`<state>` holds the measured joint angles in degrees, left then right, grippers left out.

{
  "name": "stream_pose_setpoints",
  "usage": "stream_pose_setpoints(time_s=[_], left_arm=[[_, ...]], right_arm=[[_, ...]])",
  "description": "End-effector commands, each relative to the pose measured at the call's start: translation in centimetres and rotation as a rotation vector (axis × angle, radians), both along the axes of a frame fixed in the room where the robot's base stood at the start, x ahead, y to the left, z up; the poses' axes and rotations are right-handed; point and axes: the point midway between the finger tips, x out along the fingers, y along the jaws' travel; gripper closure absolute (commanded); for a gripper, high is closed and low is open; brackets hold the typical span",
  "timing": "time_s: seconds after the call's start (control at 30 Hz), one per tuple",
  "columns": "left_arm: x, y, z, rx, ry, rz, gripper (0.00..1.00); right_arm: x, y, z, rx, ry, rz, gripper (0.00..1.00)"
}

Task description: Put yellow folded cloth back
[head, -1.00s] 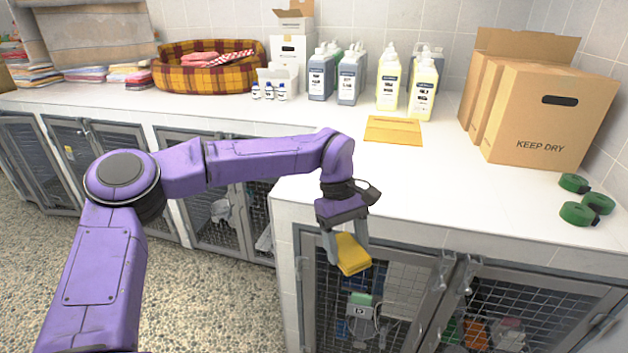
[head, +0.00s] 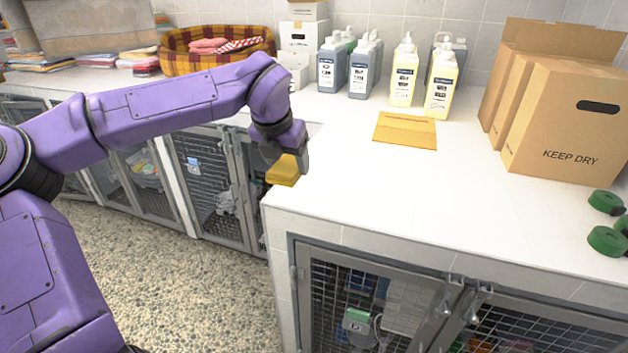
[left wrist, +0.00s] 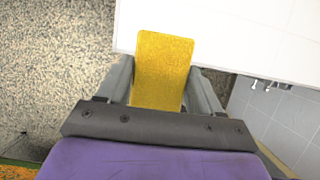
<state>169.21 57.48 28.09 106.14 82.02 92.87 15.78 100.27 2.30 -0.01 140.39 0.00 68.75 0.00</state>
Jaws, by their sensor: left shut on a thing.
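A yellow folded cloth (head: 283,170) is held in my left gripper (head: 287,160) near the left corner of the near counter. In the left wrist view the yellow cloth (left wrist: 163,66) sits between the two grey fingers of the left gripper (left wrist: 160,88), with the counter edge beyond it and the pebbled floor to its left. A flat orange-yellow folded piece (head: 405,130) lies on the white counter (head: 350,190), in front of the bottles. My right gripper is in neither view.
Several bottles (head: 404,72) stand at the back of the counter. Cardboard boxes (head: 560,120) and green rolls (head: 607,240) are on the right. A plaid pet bed (head: 215,50) and stacked towels (head: 125,60) are at the back left. Kennel doors (head: 375,300) line the front. The counter's middle is clear.

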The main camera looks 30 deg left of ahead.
Motion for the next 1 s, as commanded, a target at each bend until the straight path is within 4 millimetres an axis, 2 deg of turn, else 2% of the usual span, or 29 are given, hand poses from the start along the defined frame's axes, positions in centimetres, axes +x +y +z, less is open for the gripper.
stream_pose_setpoints(time_s=[0.13,0.2,0.27,0.33,0.5,0.63,0.8,1.0], left_arm=[[2.6,0.4,-1.2,0.011,-0.001,0.004,0.68],[3.8,0.4,-2.3,0.010,0.007,0.001,0.68],[4.8,0.5,-2.5,0.012,-0.001,0.003,0.68],[6.2,0.6,-3.6,0.004,0.006,-0.001,0.68],[8.8,0.7,-6.6,0.001,0.002,-0.005,0.68],[9.9,0.7,-7.9,0.001,0.001,-0.006,0.68],[9.9,0.7,-10.8,0.001,0.001,-0.007,0.68],[9.9,0.7,-11.1,-0.001,-0.001,-0.007,0.68]], right_arm=[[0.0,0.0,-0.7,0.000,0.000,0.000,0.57],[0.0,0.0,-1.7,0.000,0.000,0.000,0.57],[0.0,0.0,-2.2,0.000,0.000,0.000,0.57],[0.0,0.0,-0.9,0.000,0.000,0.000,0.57],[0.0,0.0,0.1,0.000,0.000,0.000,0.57],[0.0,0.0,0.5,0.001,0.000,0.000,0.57],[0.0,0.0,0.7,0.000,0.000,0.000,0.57],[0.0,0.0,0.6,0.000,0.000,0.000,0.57]])
